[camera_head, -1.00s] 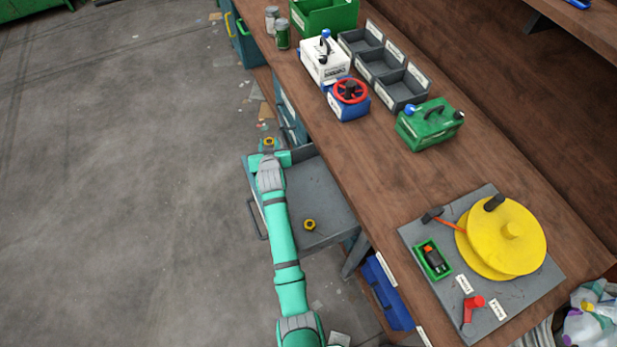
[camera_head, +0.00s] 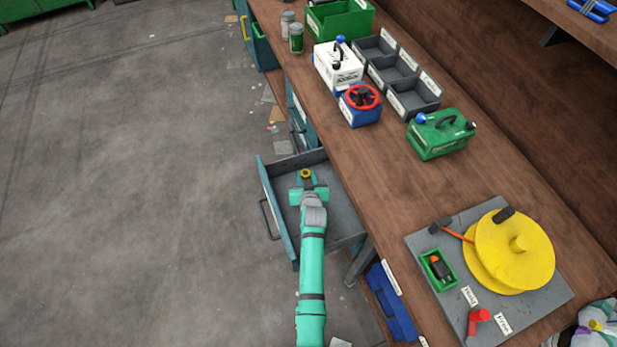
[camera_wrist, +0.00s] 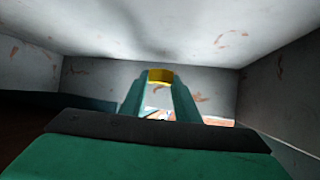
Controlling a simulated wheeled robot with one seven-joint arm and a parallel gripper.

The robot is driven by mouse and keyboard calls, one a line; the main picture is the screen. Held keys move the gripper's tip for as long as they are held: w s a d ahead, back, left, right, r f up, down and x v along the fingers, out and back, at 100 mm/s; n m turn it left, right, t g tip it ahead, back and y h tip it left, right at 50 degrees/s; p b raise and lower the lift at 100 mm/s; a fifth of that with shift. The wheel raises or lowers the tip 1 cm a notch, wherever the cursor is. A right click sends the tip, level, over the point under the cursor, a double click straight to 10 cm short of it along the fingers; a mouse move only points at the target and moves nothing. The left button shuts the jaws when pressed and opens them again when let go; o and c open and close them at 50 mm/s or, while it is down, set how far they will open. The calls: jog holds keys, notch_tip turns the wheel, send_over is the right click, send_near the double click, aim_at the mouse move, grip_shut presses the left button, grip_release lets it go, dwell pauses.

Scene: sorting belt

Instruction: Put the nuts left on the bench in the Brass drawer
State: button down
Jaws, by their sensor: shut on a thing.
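My gripper (camera_head: 306,180) is shut on a brass-yellow nut (camera_head: 306,174), over the inside of an open grey drawer (camera_head: 344,226) with a teal front. The drawer stands out from the bench's left side. In the wrist view the nut (camera_wrist: 160,76) sits between my fingertips, with grey drawer walls around. I cannot tell whether the nut touches the drawer floor. A second nut, seen in the drawer earlier, is now hidden, with my arm over that area. No label on this drawer is readable. No loose nuts show on the visible bench top (camera_head: 400,190).
On the bench stand grey bins (camera_head: 413,95), a white box (camera_head: 337,66), a blue box with a red wheel (camera_head: 361,106), a green can (camera_head: 440,135) and a board with a yellow reel (camera_head: 512,255). Blue bins (camera_head: 390,302) hang below the bench edge.

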jog(key=shift+a+f, duration=0.1)
jog(key=shift+f, duration=0.3)
jog(key=shift+a, duration=0.7)
jog(key=shift+d+f, duration=0.35)
jog(key=shift+f, duration=0.2)
jog(key=c, duration=1.4)
grip_release()
jog(key=shift+o, duration=0.2)
jog(key=shift+r, duration=0.1)
